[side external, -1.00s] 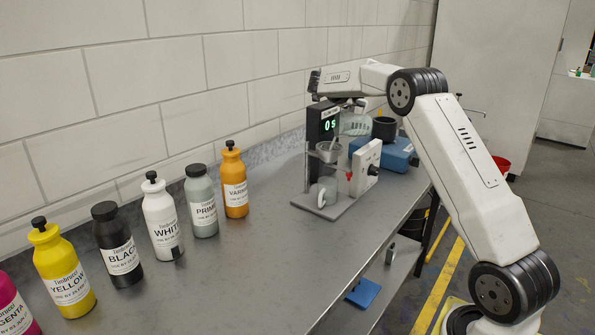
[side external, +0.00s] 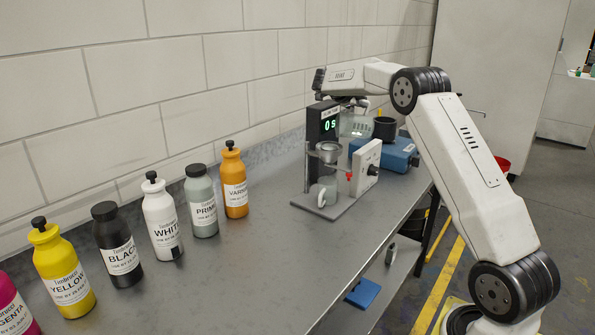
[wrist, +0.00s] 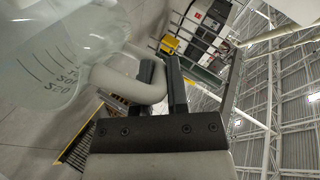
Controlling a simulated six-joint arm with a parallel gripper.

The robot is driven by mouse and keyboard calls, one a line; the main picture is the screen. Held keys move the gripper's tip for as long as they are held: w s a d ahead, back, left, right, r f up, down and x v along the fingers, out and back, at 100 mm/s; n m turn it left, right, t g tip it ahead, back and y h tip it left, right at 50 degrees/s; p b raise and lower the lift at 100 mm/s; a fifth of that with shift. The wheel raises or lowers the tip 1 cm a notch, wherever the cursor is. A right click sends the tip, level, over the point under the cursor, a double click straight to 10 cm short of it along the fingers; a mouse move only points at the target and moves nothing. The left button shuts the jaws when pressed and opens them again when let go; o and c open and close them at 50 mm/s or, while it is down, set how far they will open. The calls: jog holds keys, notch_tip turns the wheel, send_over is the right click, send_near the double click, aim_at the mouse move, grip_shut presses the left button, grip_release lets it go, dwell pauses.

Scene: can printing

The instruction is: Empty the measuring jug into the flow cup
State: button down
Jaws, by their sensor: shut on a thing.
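The clear measuring jug (side external: 357,125) is held beside and above the flow cup (side external: 328,150), to its right in the side view. In the wrist view the jug (wrist: 65,60) fills the upper left, tilted, with its graduation marks showing. My gripper (wrist: 163,75) is shut on the jug's pale handle (wrist: 125,82). The flow cup is a small grey cup held in a stand with a timer (side external: 328,124) reading 0 s. How much liquid is left in the jug I cannot tell.
A small white vessel (side external: 327,191) stands on the stand's base plate (side external: 318,208) under the flow cup. A white box (side external: 366,167) with a red part is beside it. A black pot (side external: 384,128) and blue device (side external: 398,154) stand behind. Several ink bottles line the wall.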

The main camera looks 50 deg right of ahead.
jog(key=shift+s+d+f+t+y, duration=0.15)
jog(key=shift+s+d+y, duration=0.15)
jog(key=shift+d, duration=0.15)
jog(key=shift+s+d+f+t+y, duration=0.2)
jog(key=shift+s+d, duration=0.1)
jog(key=shift+d, duration=0.15)
jog(key=shift+w+f, duration=0.1)
jog(key=shift+d+f+y, duration=0.1)
jog(key=shift+f+y, duration=0.05)
jog(key=shift+y, duration=0.15)
jog(key=s+d+f+m+t+y+b, duration=0.2)
jog(key=s+d+f+t+y, duration=0.3)
jog(key=y, duration=0.5)
jog(key=shift+s+d+f+m+t+y, duration=0.25)
jog(key=shift+d+f+t, duration=0.4)
jog(key=shift+d+f, duration=0.9)
jog(key=shift+s+d+y, duration=0.1)
jog(key=shift+d+y, duration=0.1)
jog(key=shift+y, duration=0.15)
dwell(0.4)
jog(key=shift+a+r, duration=0.15)
jog(key=shift+r, duration=0.05)
